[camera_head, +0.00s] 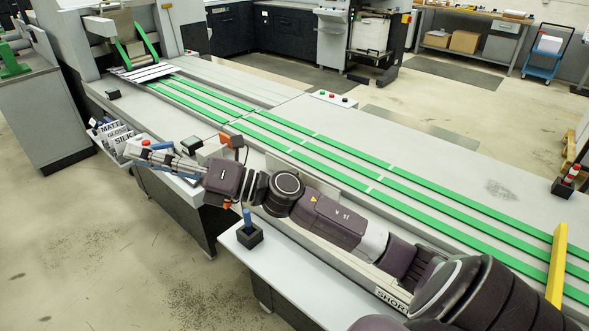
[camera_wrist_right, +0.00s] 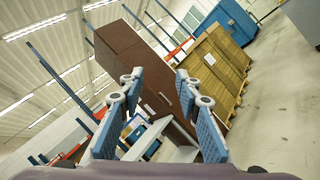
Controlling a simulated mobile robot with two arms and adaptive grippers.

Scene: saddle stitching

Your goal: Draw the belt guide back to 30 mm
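I cannot single out the belt guide for certain. A pale rail (camera_head: 385,212) runs beside the green belts (camera_head: 300,147), and a yellow bar (camera_head: 557,262) lies across them at the right; no 30 mm mark is readable. My right arm reaches in from the lower right over the front of the machine. My right gripper (camera_head: 142,152) points left, above the racks of printed sheets at the machine's front edge. In the right wrist view my gripper (camera_wrist_right: 158,95) has its blue-padded fingers spread apart with nothing between them. My left gripper is not in view.
A black block with a blue peg (camera_head: 248,225) stands on the front shelf (camera_head: 275,270). Another with a red-topped peg (camera_head: 567,182) stands at the right. Printed sheets (camera_head: 115,133) sit at the left front. Push buttons (camera_head: 333,97) are behind the belts. The rear deck is mostly clear.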

